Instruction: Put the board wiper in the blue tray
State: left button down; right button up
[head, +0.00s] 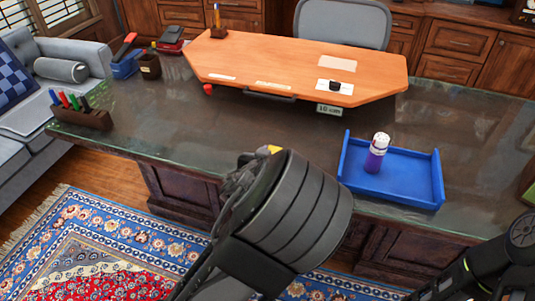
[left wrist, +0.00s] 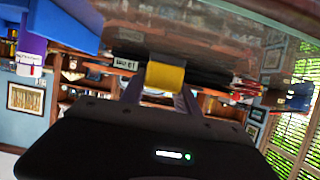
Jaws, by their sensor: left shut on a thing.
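The blue tray (head: 393,193) lies on the right part of the dark desk, open at the top. A purple and white bottle (head: 377,152) stands inside it, near its back left. My left gripper is mostly hidden behind my own arm in the head view, low in front of the desk and left of the tray. A yellow block (head: 270,150), probably the board wiper, peeks past the arm. In the left wrist view the left gripper (left wrist: 162,94) is shut on this yellow block (left wrist: 165,76), and the tray (left wrist: 62,25) shows at upper left.
An orange wooden board (head: 290,62) covers the desk's back middle. A marker holder (head: 80,117) stands on the left end, with a blue box (head: 125,65) and brown cup (head: 149,66) behind. A small sign (head: 329,110) stands behind the tray. The desk's front middle is clear.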

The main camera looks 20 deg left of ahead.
aim_at(417, 178)
jog(key=j+z, duration=0.1)
jog(key=z, duration=2.3)
jog(key=k+j, duration=0.2)
jog(key=j, duration=0.15)
jog(key=k+j, duration=0.15)
jog(key=j, duration=0.15)
jog(key=k+j, duration=0.2)
jog(key=j, duration=0.15)
